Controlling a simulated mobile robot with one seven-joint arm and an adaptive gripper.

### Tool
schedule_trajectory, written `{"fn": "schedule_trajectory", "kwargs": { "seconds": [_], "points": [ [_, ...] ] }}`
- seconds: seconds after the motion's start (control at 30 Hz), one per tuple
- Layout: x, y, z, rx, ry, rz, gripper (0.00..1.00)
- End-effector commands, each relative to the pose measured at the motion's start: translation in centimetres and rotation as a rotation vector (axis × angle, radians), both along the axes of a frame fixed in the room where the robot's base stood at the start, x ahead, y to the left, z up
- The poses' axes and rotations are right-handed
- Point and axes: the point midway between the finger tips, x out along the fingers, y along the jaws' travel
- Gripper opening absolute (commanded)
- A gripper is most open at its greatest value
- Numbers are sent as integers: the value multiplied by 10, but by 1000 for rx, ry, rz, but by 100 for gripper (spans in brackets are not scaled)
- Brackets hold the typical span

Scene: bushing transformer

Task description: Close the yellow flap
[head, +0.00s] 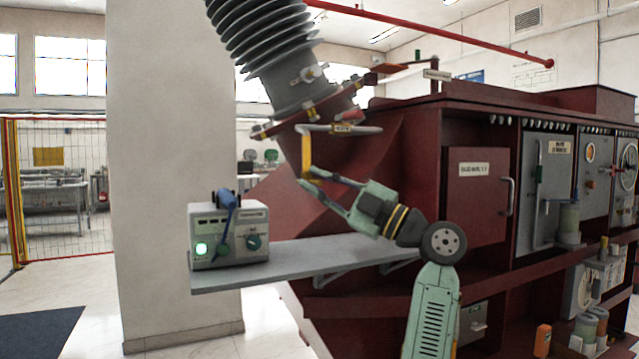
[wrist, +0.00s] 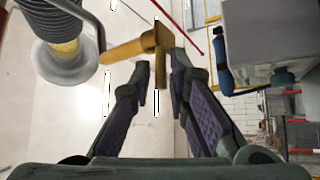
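The yellow flap (head: 306,152) hangs below the grey ribbed bushing (head: 268,50), near a grey curved bar (head: 365,130). In the wrist view the flap (wrist: 128,50) reaches across from the left and ends in a crosspiece between my fingers. My gripper (head: 318,179) is at the flap's lower end in the head view. In the wrist view my gripper (wrist: 160,68) has its fingers apart, one on each side of the crosspiece. Whether either finger touches it is unclear.
A control box (head: 229,235) with a lit green light and a blue handle stands on a grey shelf (head: 310,262) below. The dark red transformer cabinet (head: 478,215) is at the right. A pale pillar (head: 165,170) stands at the left.

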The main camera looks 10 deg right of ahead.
Motion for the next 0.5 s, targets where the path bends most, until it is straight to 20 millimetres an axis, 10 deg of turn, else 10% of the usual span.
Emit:
{"fn": "schedule_trajectory", "kwargs": {
  "seconds": [0.5],
  "points": [
    [-44, -75, -37, 2, 0, -4, 16]
  ]
}}
